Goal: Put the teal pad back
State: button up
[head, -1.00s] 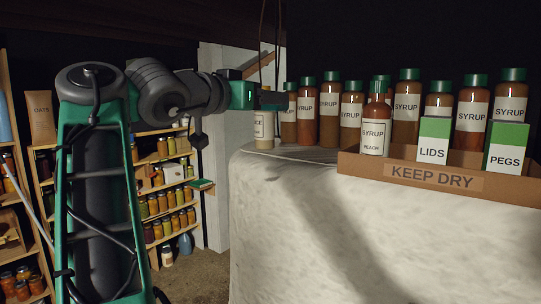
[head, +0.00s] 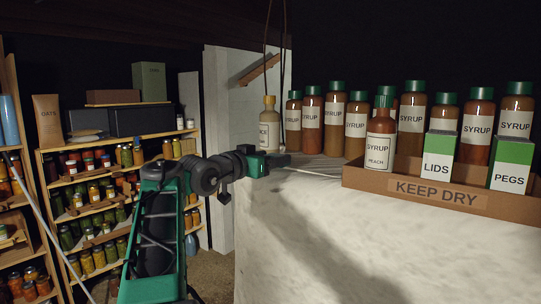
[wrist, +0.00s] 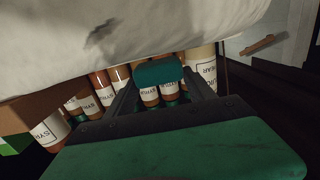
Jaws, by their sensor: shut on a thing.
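My gripper (head: 277,158) is at the left end of the pale covered surface, beside the cream-labelled bottle. In the wrist view, its two dark fingers (wrist: 160,88) are shut on a teal pad (wrist: 160,71), a small flat block with rounded corners. The pad is close to the pale surface, but I cannot tell whether they touch. In the head view I cannot clearly separate the pad from the teal parts of my gripper.
Jar shelves (head: 50,155) stand at left. Cords hang near the cream-capped bottle.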

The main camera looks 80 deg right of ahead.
jog(key=shift+f+b, duration=0.3)
jog(key=shift+b, duration=0.05)
jog(key=o, duration=1.4)
jog(key=shift+r, duration=0.1)
jog(key=shift+c, duration=0.2)
